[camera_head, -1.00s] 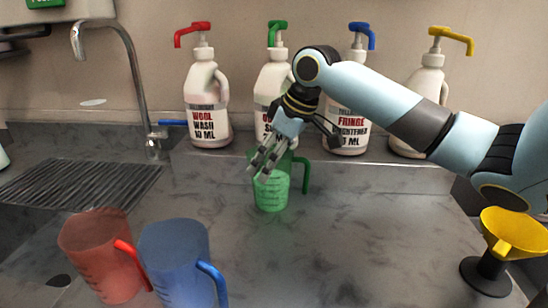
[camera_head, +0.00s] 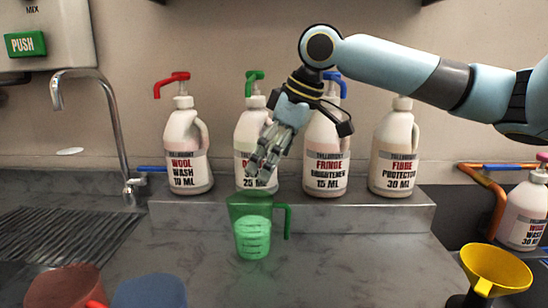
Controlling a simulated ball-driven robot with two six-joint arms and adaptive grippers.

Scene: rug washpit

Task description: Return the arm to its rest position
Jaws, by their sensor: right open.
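My right arm (camera_head: 400,65) reaches in from the upper right, well above the counter. Its right gripper (camera_head: 260,168) is open and empty, pointing down and left in front of the pump bottles. The green measuring jug (camera_head: 253,240) stands upright on the counter below the gripper, with a clear gap between them. The gripper partly covers the green-pump bottle (camera_head: 248,135) and the label of the blue-pump bottle (camera_head: 325,165). My left gripper is not in view.
The red-pump bottle (camera_head: 186,150) and another bottle (camera_head: 393,155) share the back ledge (camera_head: 390,212). A red jug (camera_head: 65,288) and blue jug (camera_head: 150,292) stand front left. A yellow funnel (camera_head: 497,270) is front right. A tap (camera_head: 112,115) rises at left.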

